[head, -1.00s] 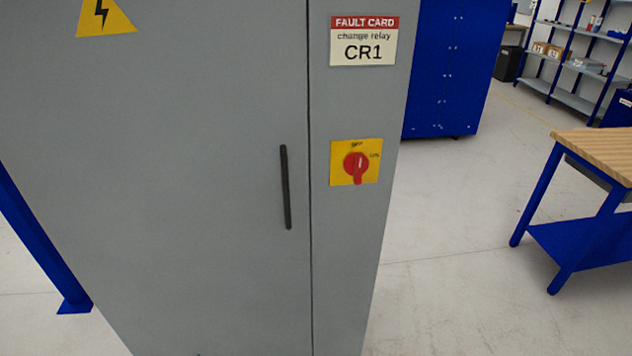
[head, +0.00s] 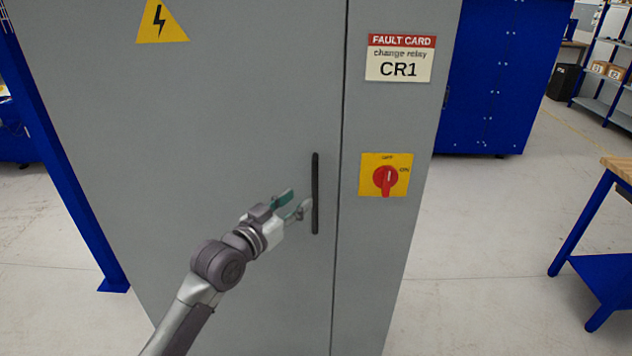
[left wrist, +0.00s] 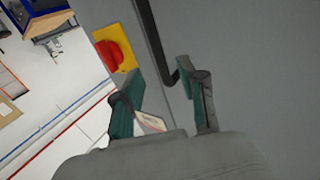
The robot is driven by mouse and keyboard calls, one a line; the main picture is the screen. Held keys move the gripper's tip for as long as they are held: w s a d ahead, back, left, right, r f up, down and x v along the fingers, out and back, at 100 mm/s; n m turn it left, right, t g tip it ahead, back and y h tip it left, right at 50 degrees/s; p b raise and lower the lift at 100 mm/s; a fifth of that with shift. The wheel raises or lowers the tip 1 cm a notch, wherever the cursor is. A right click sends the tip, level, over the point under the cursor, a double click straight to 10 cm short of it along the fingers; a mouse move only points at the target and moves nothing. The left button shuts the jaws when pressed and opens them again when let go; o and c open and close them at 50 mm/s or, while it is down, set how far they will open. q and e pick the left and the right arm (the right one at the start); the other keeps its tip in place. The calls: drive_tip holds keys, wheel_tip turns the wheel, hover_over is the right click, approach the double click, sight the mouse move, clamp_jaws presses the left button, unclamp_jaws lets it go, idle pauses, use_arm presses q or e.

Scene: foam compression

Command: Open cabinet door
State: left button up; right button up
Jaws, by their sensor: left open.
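The grey cabinet door (head: 250,110) is shut, with a thin seam along its right side. A black vertical bar handle (head: 315,193) is on the door near that seam. My left gripper (head: 296,202) is open just left of the handle in the head view. In the left wrist view its two green-padded fingers (left wrist: 158,92) are spread, and the handle (left wrist: 158,40) runs down to between them, nearer the right finger. I cannot tell whether they touch it. My right gripper is not in view.
A red rotary switch (head: 385,180) on a yellow plate and a fault card reading CR1 (head: 399,58) are right of the seam. A blue cabinet (head: 500,80) stands behind, and a workbench (head: 600,250) is at right. The floor between is clear.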

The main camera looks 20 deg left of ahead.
sight(313, 187)
use_arm(q)
drive_tip(key=p+x, duration=0.1)
drive_tip(key=x, duration=0.6)
drive_tip(key=shift+w+d+f, duration=0.1)
drive_tip(key=shift+w, duration=0.15)
clamp_jaws()
